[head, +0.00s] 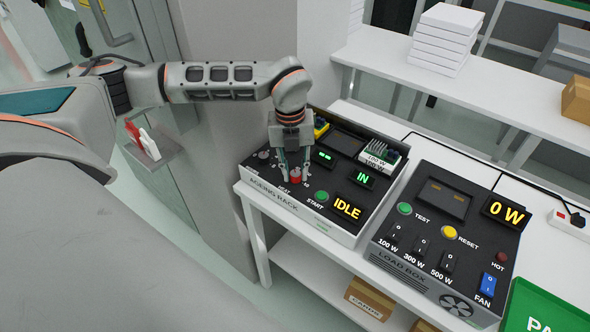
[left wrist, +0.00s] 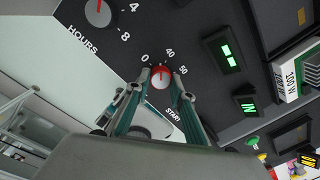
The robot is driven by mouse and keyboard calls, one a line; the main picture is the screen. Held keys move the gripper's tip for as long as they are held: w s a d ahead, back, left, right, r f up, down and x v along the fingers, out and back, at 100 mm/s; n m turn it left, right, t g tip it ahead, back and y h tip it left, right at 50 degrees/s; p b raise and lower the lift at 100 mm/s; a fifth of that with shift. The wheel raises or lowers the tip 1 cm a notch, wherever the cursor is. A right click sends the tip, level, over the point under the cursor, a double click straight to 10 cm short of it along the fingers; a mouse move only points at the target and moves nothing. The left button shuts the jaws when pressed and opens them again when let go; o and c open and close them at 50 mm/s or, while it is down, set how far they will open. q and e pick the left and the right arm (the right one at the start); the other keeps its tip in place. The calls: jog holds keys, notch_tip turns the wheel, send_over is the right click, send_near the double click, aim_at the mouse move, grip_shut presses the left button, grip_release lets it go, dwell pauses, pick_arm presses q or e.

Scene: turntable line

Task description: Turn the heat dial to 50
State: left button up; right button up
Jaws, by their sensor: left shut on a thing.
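The heat dial (head: 295,179) is a small red knob on the front of the black aging rack (head: 268,197). In the left wrist view the dial (left wrist: 161,77) shows a red body with a pale top, and the marks 0, 40 and 50 are printed around it. My left gripper (head: 293,175) comes down from above, its fingers shut on the dial from both sides. The fingertips also show in the left wrist view (left wrist: 161,78). I cannot tell exactly which mark the dial points to. My right gripper is not in view.
The hours dial (left wrist: 98,13) sits beside the heat dial. The green START button (head: 321,197) and the IDLE display (head: 346,208) are close on the other side. The load box (head: 405,262) stands to the right. A wall column (head: 215,150) is left of the rack.

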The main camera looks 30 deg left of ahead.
aim_at(292, 174)
pick_arm(q)
jog(key=o, duration=1.1)
notch_tip(292, 174, up, 12)
jog(key=shift+s+a, duration=0.15)
jog(key=shift+a, duration=0.15)
